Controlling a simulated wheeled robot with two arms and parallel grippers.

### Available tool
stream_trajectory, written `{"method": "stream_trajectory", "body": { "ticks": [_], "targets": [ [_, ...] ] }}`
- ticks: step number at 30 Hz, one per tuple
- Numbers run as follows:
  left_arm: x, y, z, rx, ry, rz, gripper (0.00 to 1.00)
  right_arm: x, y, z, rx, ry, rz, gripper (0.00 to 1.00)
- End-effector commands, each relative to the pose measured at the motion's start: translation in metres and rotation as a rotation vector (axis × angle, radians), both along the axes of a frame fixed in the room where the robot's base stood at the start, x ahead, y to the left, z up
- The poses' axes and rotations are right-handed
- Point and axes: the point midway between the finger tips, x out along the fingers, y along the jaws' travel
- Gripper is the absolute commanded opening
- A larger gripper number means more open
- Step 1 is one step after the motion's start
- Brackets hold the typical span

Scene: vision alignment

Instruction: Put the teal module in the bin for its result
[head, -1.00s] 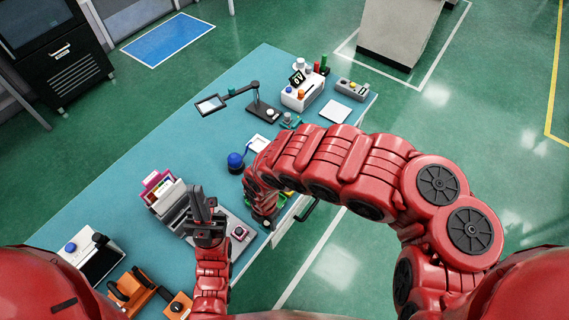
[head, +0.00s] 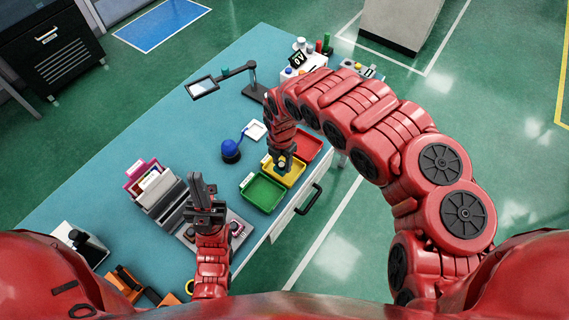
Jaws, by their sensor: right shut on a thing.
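My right gripper (head: 284,162) points down above the yellow bin (head: 295,176), at the right edge of the bench. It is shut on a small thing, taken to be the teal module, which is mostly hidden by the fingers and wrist. The green bin (head: 262,193) is nearer me and the red bin (head: 309,150) is farther away, partly behind my arm. The part of the bins that shows looks empty. My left gripper (head: 204,188) points up beside the grey file rack, with a gap between its fingers, and holds nothing.
The blue bench (head: 130,130) carries a grey rack of folders (head: 157,190), a blue-topped round device (head: 231,150), a magnifier on an arm (head: 203,87) and a white meter box (head: 300,65). An orange holder (head: 125,283) sits front left.

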Motion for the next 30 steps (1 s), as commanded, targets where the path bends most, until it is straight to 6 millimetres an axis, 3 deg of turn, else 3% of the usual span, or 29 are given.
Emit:
{"method": "stream_trajectory", "body": {
  "ticks": [7,19,30],
  "targets": [
    [0.000,0.000,0.002,0.000,0.000,0.000,0.00,0.023,-0.007,-0.002,0.003,-0.001,0.001,0.00],
    [0.000,0.000,0.017,0.000,0.000,0.000,0.00,0.023,-0.007,-0.034,0.002,0.000,0.001,0.00],
    [0.000,0.000,0.015,0.000,0.000,0.000,0.00,0.023,-0.008,-0.039,0.000,-0.001,0.001,0.00]
  ]
}}
